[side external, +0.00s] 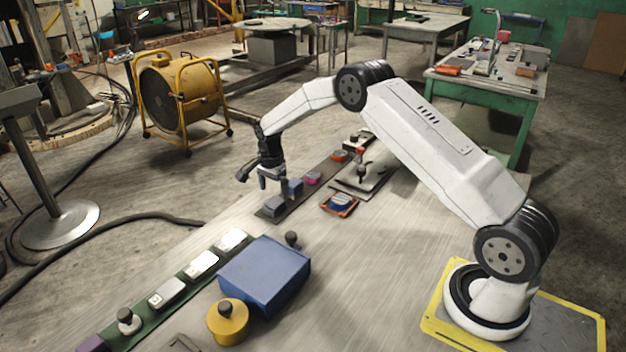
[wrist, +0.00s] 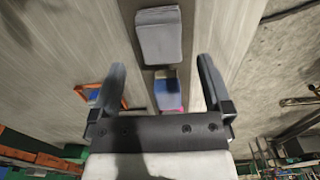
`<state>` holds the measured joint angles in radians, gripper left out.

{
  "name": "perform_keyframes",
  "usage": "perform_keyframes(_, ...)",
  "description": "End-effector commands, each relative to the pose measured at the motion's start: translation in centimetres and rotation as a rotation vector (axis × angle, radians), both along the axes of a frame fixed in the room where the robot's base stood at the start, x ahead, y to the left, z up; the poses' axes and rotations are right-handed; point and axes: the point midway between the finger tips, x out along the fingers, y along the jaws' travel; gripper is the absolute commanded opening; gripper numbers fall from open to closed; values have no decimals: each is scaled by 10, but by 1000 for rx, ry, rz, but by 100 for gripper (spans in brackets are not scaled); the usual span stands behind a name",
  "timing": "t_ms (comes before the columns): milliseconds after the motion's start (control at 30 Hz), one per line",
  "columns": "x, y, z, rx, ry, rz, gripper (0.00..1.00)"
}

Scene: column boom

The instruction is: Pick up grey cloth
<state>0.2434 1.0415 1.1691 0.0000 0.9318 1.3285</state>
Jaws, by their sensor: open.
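The grey cloth (side external: 274,207) is a small folded pad lying on a dark strip at the table's far-left edge. In the wrist view the grey cloth (wrist: 160,38) lies beyond the fingertips, at the top centre. My gripper (side external: 272,184) points down above the strip, close to the cloth in the side view. The wrist view shows my gripper (wrist: 161,75) with its two fingers wide apart and nothing held. A blue block (wrist: 167,92) shows between the fingers, below them on the strip.
A pink item (side external: 312,178) and a red item (side external: 339,156) lie further along the strip. An orange-edged tray (side external: 339,204) sits beside it. A large blue box (side external: 264,274) and a yellow round weight (side external: 228,321) stand nearer the camera. The table's middle is clear.

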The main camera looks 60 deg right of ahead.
Motion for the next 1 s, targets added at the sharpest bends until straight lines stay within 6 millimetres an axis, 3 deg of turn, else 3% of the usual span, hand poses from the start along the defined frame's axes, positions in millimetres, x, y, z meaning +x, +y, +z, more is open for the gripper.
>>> perform_keyframes(267, 0, 0, -5, 0, 0, 1, 100)
perform_keyframes(700, 1, 0, -47, 0, -1, 1, 100)
perform_keyframes(1000, 1, 0, -54, -1, -2, 1, 100)
